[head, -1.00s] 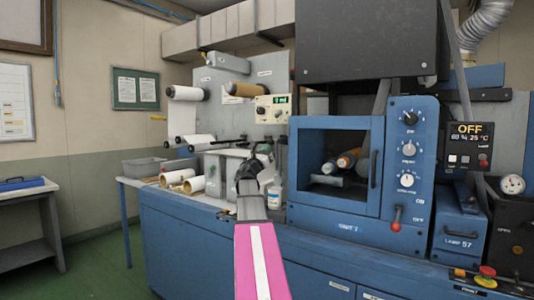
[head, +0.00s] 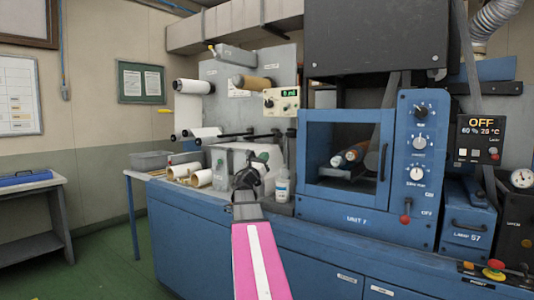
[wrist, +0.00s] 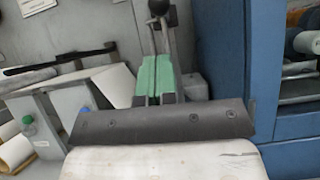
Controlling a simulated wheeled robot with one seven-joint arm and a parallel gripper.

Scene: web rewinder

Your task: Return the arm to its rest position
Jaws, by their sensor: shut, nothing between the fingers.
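My arm, pink with a white stripe, reaches forward from the bottom middle of the head view. My gripper (head: 259,160) is at its far end, in front of the rewinder (head: 222,112) and left of the blue cabinet with a window (head: 347,215). In the wrist view the green finger pads of my gripper (wrist: 151,85) lie side by side with only a thin line between them, shut and empty. The arm hides part of the bench front. Part of the rewinder behind the gripper is hidden.
A clear bottle (head: 282,186) stands on the bench just right of my gripper. Paper rolls (head: 202,178) and a grey bin (head: 150,160) lie to its left. A control panel (head: 417,160) with knobs and a red lever is on the right. Green floor (head: 105,265) is open at lower left.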

